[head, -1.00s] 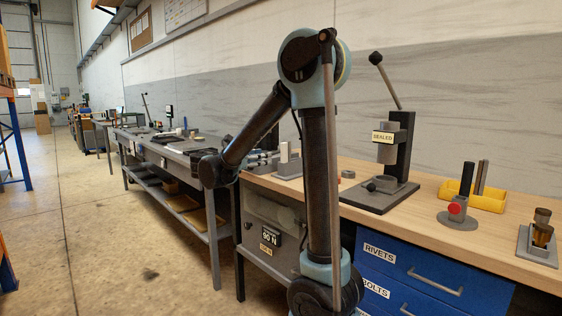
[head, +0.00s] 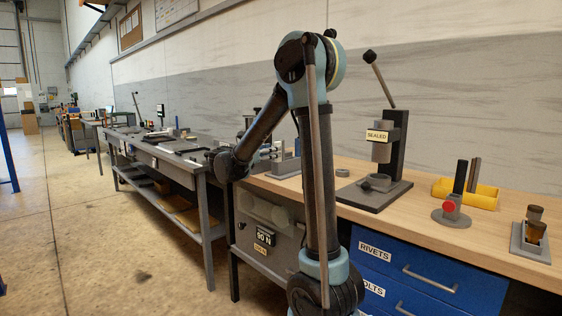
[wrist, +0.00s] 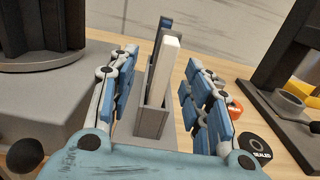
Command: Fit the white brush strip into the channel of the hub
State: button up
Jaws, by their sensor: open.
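A white upright strip (wrist: 170,68), which looks like the brush strip, stands in a grey slotted holder (wrist: 152,122) in the wrist view. A darker strip with blue on it (wrist: 161,32) stands behind it. My gripper (wrist: 158,98) is open, its blue-padded fingers to the left and right of the white strip, with gaps on both sides. In the head view my gripper (head: 262,160) is small and partly hidden, beside the holder on the wooden bench. I cannot clearly identify the hub; a dark ribbed cylinder on a grey block (wrist: 45,35) stands left in the wrist view.
A press marked SEALED (head: 374,192) stands right of the holder. A black SEALED disc (wrist: 258,149) and an orange ring (wrist: 236,107) lie right of my fingers.

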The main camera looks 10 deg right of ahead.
jog(key=shift+x, duration=2.95)
jog(key=shift+s+f, duration=0.1)
jog(key=shift+s, duration=0.05)
grip_shut()
